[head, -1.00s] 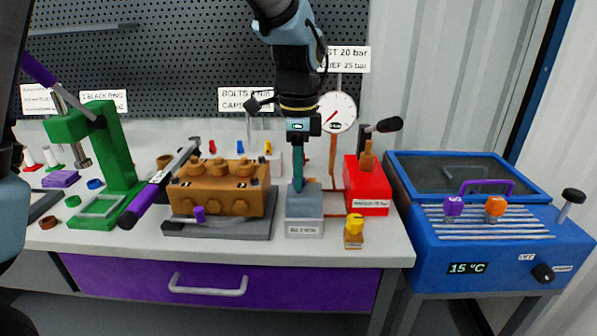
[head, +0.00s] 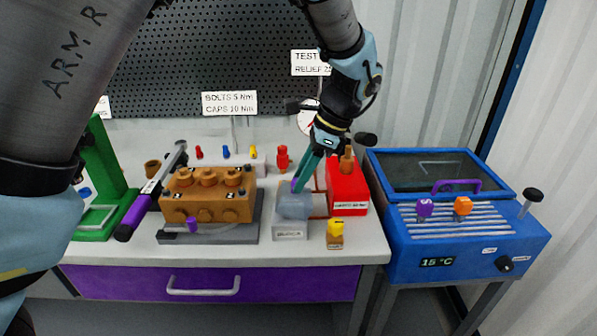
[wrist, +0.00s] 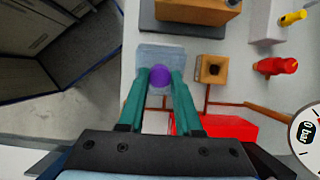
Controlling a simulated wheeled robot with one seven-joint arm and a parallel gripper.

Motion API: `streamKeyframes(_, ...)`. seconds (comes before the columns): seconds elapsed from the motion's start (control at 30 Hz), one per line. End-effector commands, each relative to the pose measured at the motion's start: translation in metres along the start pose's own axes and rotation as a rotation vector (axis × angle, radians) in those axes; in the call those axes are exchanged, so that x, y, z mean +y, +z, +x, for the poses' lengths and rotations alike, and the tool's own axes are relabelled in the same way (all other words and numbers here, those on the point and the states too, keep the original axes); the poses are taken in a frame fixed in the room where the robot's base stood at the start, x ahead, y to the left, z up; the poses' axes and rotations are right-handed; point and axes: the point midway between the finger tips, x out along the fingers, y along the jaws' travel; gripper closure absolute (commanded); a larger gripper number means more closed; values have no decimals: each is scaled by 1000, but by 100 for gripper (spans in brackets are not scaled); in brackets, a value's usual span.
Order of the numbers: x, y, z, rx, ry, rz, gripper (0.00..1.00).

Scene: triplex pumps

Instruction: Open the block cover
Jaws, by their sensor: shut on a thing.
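A small grey labelled block (head: 291,230) stands near the table's front edge, right of the brown pump block. A pale see-through cover (head: 296,207) sits at its top; it also shows in the wrist view (wrist: 147,60). I cannot tell whether the cover is lifted at all. A round purple knob (wrist: 160,77) is on the cover. My gripper (head: 298,186), with teal fingers, comes down at a slant from the upper right. In the wrist view, my gripper (wrist: 160,84) is shut on the purple knob, one finger on each side.
The brown pump block (head: 208,196) with a long-handled wrench (head: 150,190) is at left. A red box (head: 346,195) is close on the right, and a yellow-topped fitting (head: 335,232) stands in front. A blue bath (head: 470,235) is farther right.

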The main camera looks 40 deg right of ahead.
Motion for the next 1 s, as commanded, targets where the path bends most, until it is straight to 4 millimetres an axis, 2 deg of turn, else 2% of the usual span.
streamKeyframes(0.1, 1, 0, 1, 1, 2, 1, 100)
streamKeyframes(0.13, 1, 0, 1, 1, 2, 1, 66)
streamKeyframes(0.4, 0, 0, 0, 2, 1, 1, 37)
streamKeyframes(0.73, 0, -1, -4, 4, -1, 0, 37)
streamKeyframes(0.87, -1, -2, -21, 7, -4, 0, 37)
streamKeyframes(1.0, -1, -2, -49, 8, -4, 0, 37)
